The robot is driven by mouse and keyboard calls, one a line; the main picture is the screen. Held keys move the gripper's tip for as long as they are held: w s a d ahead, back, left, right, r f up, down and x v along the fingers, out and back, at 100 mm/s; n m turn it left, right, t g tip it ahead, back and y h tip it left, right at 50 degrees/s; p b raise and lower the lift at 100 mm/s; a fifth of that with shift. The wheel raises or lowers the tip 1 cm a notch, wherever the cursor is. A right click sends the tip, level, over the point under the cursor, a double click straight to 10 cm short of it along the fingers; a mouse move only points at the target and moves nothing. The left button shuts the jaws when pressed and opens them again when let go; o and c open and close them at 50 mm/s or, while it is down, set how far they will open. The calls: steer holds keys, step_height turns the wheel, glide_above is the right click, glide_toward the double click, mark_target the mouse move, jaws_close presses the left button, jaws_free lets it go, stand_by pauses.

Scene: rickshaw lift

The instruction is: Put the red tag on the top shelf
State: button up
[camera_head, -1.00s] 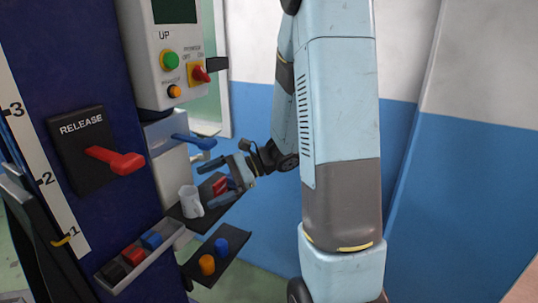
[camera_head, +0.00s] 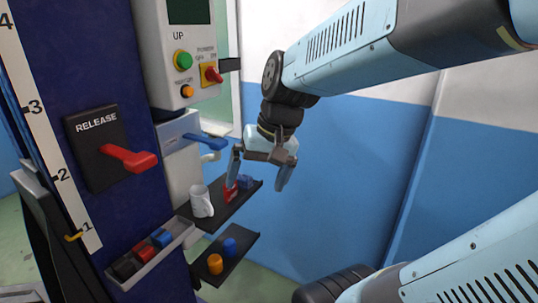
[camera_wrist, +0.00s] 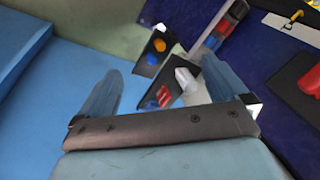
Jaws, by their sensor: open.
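A small tray (camera_head: 184,231) on the blue column holds a red block (camera_head: 139,251) between a black and a blue block; it may be the red tag. Another red item (camera_head: 231,194) stands on the upper dark shelf (camera_head: 216,212), beside a blue piece (camera_head: 245,181) and a white mug (camera_head: 201,201). I cannot tell which red item is the tag. My gripper (camera_head: 260,175) is open and empty, fingers pointing down, near the shelf's right end. In the wrist view, the shelf's red item (camera_wrist: 163,96) shows between the open fingers, farther away.
A lower dark shelf (camera_head: 228,265) holds an orange (camera_head: 215,263) and a blue cylinder (camera_head: 230,246). A red RELEASE lever (camera_head: 130,158), a blue lever (camera_head: 206,141) and a control box (camera_head: 182,50) stick out nearby. The space right of the shelves, before the blue wall, is clear.

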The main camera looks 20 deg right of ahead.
steer(key=s+d+r+n+t+h, duration=0.2)
steer(key=d+r+t, duration=0.1)
steer(key=d+r, duration=0.1)
steer(key=shift+r+h, duration=0.4)
steer(key=shift+r, duration=0.1)
steer(key=shift+s, duration=0.1)
stand_by(1.8)
steer(key=shift+c, duration=0.4)
